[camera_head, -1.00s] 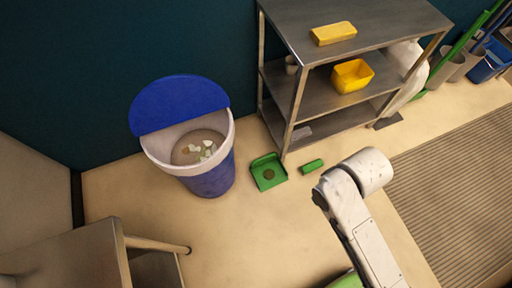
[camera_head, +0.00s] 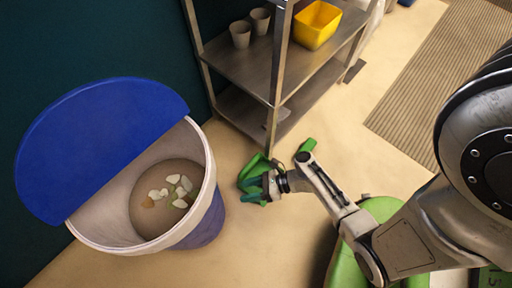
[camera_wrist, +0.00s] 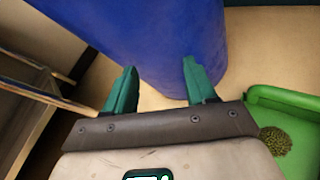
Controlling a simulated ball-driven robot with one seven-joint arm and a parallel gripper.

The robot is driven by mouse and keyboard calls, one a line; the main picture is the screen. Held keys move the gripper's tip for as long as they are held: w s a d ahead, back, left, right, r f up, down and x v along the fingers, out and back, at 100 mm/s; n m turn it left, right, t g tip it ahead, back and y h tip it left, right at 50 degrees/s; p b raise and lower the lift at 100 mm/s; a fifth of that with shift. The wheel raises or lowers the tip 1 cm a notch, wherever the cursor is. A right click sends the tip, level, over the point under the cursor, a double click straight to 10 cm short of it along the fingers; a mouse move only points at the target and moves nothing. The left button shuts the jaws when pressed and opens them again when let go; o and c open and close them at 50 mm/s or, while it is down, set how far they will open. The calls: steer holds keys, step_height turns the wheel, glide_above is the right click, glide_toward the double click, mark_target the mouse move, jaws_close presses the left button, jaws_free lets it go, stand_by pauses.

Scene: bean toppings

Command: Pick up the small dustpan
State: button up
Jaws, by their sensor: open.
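A blue and white bin (camera_head: 207,205) with a blue half lid and pale scraps inside stands left of the dustpan, and its blue wall (camera_wrist: 150,40) is just beyond my fingers. A metal shelf (camera_head: 245,65) stands behind.

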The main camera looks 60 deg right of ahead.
steer(key=d+f+m+t+h+b, duration=0.3)
steer(key=d+f+m+h+b, duration=0.15)
steer(key=f+m, duration=0.5)
steer(key=m+h+b, duration=0.6)
steer(key=m+h, duration=0.1)
steer(key=m, duration=0.6)
glide_toward(251, 167)
steer(key=shift+m+h, duration=0.25)
steer(key=b+x, duration=0.1)
steer(key=x, duration=0.2)
steer(key=b+x, duration=0.1)
steer(key=x, duration=0.3)
steer(key=b+x, duration=0.2)
steer(key=x, duration=0.1)
steer(key=shift+w+a+f, duration=0.15)
steer(key=shift+a+f, duration=0.05)
steer(key=shift+f, duration=0.25)
steer(key=shift+w+d, duration=0.15)
steer(key=shift+w, duration=0.25)
jaws_close()
